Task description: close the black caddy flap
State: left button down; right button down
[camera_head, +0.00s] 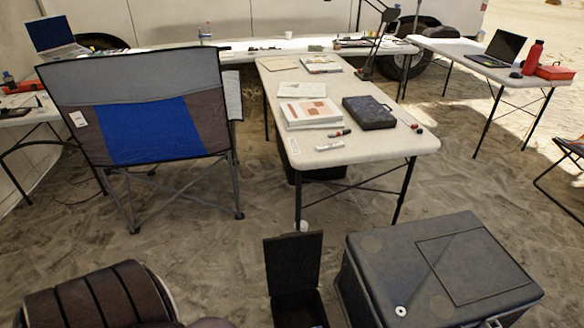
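The black caddy (318,302) stands on the sand at the bottom middle, cut off by the lower picture edge. Its black flap (292,264) is open and stands roughly upright at the far side, showing part of the dark inside. What lies inside is too dark to tell. Neither of my grippers is in view.
A large dark grey box (385,262) with a closed lid stands close right of the caddy. A brown padded object (85,300) fills the bottom left. Beyond are a blue-grey folding chair (142,130) and a white table (375,150). Open sand lies between.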

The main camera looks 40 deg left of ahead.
aim_at(293, 260)
jog(key=k+z, duration=0.25)
jog(key=z, duration=0.15)
jog(key=k+l+z, duration=0.1)
jog(key=z, duration=0.35)
jog(key=k+j+z, duration=0.2)
jog(key=j, duration=0.15)
jog(key=j+z, duration=0.2)
jog(key=j, duration=0.2)
jog(key=k+j+z, duration=0.4)
jog(key=j, duration=0.25)
jog(key=k+j, duration=0.2)
jog(key=j, duration=0.25)
jog(key=k+j, duration=0.25)
jog(key=j, duration=0.15)
jog(key=k+j, duration=0.2)
jog(key=j, duration=0.25)
jog(key=k+j, duration=0.2)
jog(key=j, duration=0.2)
jog(key=k+j, duration=0.2)
jog(key=j, duration=0.25)
jog(key=k+j, duration=0.25)
jog(key=j, duration=0.15)
jog(key=k+j, duration=0.2)
jog(key=j, duration=0.25)
jog(key=k+j, duration=0.2)
jog(key=j, duration=0.2)
